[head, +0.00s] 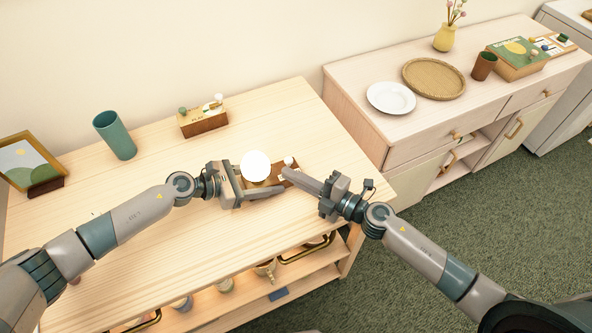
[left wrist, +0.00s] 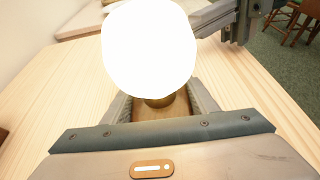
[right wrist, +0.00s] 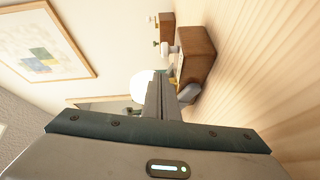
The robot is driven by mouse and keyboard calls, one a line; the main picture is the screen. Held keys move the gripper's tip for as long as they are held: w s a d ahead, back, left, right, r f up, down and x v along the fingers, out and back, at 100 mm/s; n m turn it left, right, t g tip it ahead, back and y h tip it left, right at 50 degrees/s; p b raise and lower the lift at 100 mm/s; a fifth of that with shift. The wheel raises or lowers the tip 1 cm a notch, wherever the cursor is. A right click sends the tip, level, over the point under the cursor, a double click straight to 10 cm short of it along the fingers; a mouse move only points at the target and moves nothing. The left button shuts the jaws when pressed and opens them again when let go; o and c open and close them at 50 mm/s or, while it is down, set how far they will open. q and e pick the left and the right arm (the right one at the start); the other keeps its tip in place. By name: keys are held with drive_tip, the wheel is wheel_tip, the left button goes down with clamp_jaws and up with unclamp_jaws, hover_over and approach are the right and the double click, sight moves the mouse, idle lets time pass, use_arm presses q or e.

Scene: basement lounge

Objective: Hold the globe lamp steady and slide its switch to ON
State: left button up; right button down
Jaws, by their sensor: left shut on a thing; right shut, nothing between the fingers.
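The globe lamp has a bright white globe (head: 256,165), which looks lit, on a brown wooden base (right wrist: 200,55). The globe also fills the top of the left wrist view (left wrist: 150,50). My left gripper (head: 262,190) is shut on the lamp's base, with a finger along its front side. A small white knob (head: 288,160) stands up near the base's right end; it also shows in the right wrist view (right wrist: 169,50). My right gripper (head: 285,174) is shut and empty, its tips close by the front of the base near the knob. Touching or apart cannot be told. No switch marking is readable.
A wooden box (head: 203,122) with green and white knobs stands behind the lamp. A green cup (head: 115,135) and a picture frame (head: 32,163) stand to the left. The front left of the table is clear. A cabinet (head: 365,117) stands at right.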

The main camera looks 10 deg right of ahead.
drive_tip(key=shift+s+r, duration=0.1)
drive_tip(key=shift+s, duration=0.95)
drive_tip(key=v, duration=0.9)
use_arm(q)
drive_tip(key=o, duration=1.4)
drive_tip(key=shift+c, duration=0.2)
drive_tip(key=v, duration=1.2)
drive_tip(key=shift+r, duration=0.1)
use_arm(e)
drive_tip(key=shift+r, duration=0.1)
